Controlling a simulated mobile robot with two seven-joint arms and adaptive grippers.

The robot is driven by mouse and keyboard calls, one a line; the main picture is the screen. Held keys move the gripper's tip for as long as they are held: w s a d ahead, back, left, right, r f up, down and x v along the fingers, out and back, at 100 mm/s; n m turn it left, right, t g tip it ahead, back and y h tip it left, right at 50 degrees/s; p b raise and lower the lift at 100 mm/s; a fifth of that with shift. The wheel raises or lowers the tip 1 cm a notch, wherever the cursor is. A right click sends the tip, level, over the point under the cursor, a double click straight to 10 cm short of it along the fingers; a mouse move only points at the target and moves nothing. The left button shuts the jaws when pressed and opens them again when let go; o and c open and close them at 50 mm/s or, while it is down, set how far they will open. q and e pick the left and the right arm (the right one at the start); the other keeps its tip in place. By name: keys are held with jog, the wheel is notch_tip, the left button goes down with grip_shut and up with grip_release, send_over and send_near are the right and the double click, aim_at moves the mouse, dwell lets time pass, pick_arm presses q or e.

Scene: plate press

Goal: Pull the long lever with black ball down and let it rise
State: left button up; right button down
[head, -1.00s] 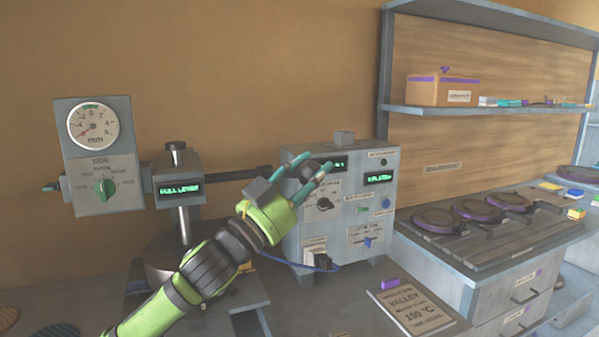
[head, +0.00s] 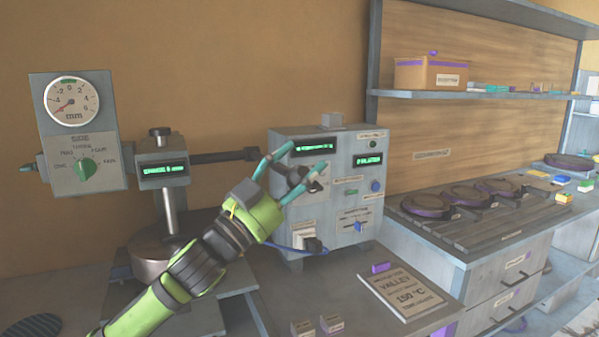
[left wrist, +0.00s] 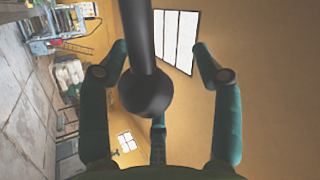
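The long lever (head: 220,157) runs nearly level to the right from the grey press head (head: 162,165). Its black ball (head: 253,154) is at the right end. In the left wrist view, the black ball (left wrist: 147,92) and lever shaft (left wrist: 139,40) lie between the spread fingers of my left gripper (left wrist: 160,50). Gaps show on both sides, and no grip on the ball is visible. My right gripper is in neither view.
A grey control box (head: 335,215) with displays and knobs stands behind my left gripper. A gauge panel (head: 85,150) with a green dial is left of the press. A recipe card (head: 405,293) lies on the counter. Dark round plates (head: 430,208) sit in a rack at right.

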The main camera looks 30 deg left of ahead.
pick_arm(q)
jog(key=shift+s+f, duration=0.1)
jog(key=shift+s, duration=0.05)
jog(key=shift+s+a+f, duration=0.1)
jog(key=shift+s+f, duration=0.15)
jog(key=shift+f, duration=0.05)
jog(key=v, duration=1.1)
dwell(0.5)
